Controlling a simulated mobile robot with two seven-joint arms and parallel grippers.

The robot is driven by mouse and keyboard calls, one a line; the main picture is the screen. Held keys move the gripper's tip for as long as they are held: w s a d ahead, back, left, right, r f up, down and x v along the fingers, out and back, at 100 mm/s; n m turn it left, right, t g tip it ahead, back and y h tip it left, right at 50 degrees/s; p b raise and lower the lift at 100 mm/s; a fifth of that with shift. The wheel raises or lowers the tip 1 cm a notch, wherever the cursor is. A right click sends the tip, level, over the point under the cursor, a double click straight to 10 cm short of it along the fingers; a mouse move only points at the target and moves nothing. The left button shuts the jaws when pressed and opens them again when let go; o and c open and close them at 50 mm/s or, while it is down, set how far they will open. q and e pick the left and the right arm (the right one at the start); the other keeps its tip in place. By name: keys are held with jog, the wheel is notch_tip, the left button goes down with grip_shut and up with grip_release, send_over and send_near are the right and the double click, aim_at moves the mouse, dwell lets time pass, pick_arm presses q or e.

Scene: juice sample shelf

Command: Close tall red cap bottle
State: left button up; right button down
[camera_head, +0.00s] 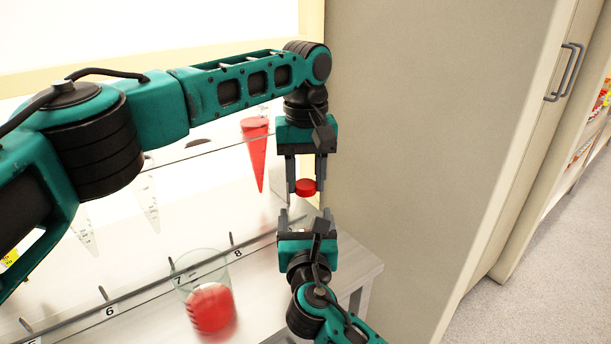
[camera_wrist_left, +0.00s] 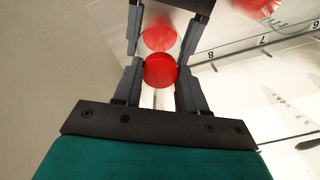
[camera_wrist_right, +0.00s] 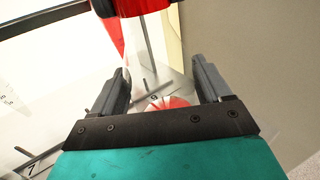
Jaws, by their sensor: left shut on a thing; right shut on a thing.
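My left gripper (camera_head: 305,188) points down and is shut on a round red cap (camera_head: 306,187). The cap also shows between its fingers in the left wrist view (camera_wrist_left: 160,71). My right gripper (camera_head: 305,218) is just below, pointing up, with its fingers around a clear bottle with red contents (camera_wrist_right: 167,103). In the left wrist view the bottle (camera_wrist_left: 159,38) shows as a paler red disc beyond the cap, between the right fingers. The cap is above the bottle, apparently with a small gap. Much of the bottle is hidden by the right gripper.
A clear beaker with red contents (camera_head: 208,306) stands near number 7 on the shelf (camera_head: 150,290). A red cone-shaped tube (camera_head: 256,150) and clear cone tubes (camera_head: 150,200) hang behind. A beige cabinet side (camera_head: 420,130) stands close at the right.

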pick_arm(q)
jog(key=m, duration=0.3)
jog(key=shift+f+m, duration=0.1)
jog(key=shift+m, duration=0.3)
jog(key=m, duration=1.2)
jog(key=shift+m, duration=0.4)
jog(key=o, duration=1.2)
jog(key=shift+o, duration=0.2)
notch_tip(320, 180, up, 12)
